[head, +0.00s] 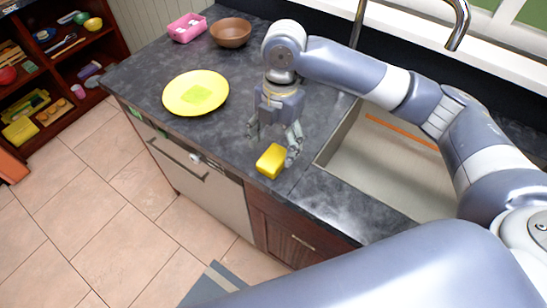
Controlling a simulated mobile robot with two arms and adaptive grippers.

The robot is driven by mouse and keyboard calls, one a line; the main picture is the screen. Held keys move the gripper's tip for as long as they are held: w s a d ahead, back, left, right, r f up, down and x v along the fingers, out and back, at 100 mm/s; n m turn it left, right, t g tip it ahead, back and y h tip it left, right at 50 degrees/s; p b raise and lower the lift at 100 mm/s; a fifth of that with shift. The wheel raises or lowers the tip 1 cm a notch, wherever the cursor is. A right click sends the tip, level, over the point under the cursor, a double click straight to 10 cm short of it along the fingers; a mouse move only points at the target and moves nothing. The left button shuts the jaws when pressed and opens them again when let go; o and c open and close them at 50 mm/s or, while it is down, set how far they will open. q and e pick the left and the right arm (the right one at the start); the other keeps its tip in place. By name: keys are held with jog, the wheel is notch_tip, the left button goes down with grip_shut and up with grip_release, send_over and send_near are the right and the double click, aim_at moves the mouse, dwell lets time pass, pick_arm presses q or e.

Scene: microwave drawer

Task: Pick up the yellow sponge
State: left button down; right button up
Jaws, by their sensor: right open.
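The yellow sponge (270,161) lies on the dark grey countertop (215,135), near its front edge and to the left of the sink. My right gripper (271,146) points down over the counter, with its fingers apart. One finger is at the right side of the sponge and the other is up and to the left of it. I cannot tell whether a finger touches the sponge. My left gripper is not in view.
A brown bowl (231,33) and a pink container (187,27) are at the back. The sink (375,160) opens to the right under a faucet (459,22). A shelf (100,42) stands at far left.

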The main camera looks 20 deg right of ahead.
aim_at(274, 156)
jog(key=shift+w+f, duration=0.1)
jog(key=shift+f, duration=0.3)
notch_tip(274, 156, down, 4)
jog(key=shift+r+p, duration=0.15)
jog(key=shift+p, duration=0.55)
jog(key=shift+f, duration=0.45)
jog(key=shift+a, duration=0.1)
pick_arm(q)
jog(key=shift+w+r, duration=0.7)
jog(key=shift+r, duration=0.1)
pick_arm(e)
jog(key=c, duration=0.9)
